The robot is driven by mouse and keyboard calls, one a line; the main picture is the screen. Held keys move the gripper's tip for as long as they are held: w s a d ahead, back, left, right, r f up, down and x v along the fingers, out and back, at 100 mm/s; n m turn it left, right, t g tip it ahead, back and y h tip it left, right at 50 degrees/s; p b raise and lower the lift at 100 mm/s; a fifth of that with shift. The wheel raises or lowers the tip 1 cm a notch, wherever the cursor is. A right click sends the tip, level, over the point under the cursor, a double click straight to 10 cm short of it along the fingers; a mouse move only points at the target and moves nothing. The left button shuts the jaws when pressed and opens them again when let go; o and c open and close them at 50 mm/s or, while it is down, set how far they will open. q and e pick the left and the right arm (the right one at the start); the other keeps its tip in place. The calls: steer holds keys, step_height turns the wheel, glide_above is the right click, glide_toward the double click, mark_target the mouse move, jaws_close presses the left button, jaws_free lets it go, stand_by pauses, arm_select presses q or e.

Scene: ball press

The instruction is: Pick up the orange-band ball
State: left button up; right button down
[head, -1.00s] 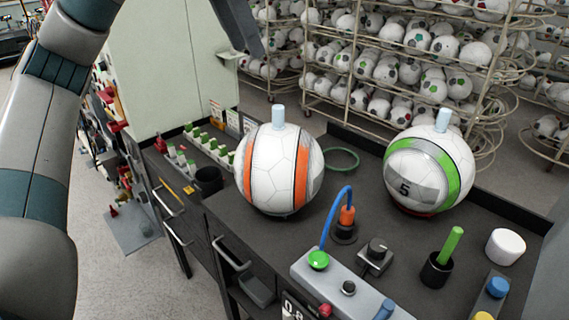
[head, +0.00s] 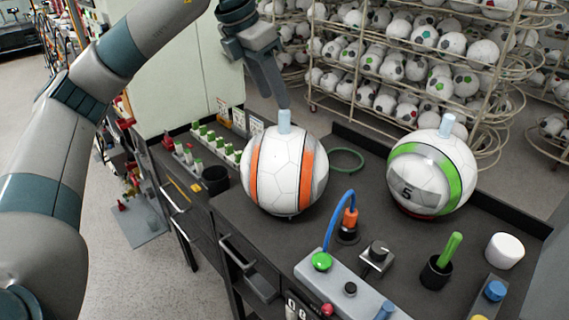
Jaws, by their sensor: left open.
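The orange-band ball (head: 284,172) is white with two orange bands and sits on the dark bench. A pale blue cylindrical peg (head: 284,120) stands upright on its top. My left gripper (head: 283,103) hangs from above at the peg, its fingers pointing down. It is open; one finger hides most of the other, so I cannot tell whether the peg lies between them. My right gripper does not show.
A green-band ball (head: 432,172) with its own peg stands to the right on the bench (head: 300,236). Ball racks stand behind.

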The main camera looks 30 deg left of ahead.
mark_target(285, 113)
arm_select(q)
steer(key=shift+x, duration=1)
steer(key=shift+w+d+f+p, duration=0.3)
steer(key=shift+f+p, duration=0.25)
steer(key=shift+p, duration=0.45)
steer(key=p+x, duration=0.1)
steer(key=x, duration=0.1)
steer(key=shift+w+d+f+p, duration=0.1)
steer(key=shift+w+f+p, duration=0.1)
steer(key=shift+f+p, duration=0.15)
steer(key=shift+w+f, duration=0.15)
steer(key=shift+f, duration=0.3)
jaws_close()
steer(key=shift+r, duration=0.1)
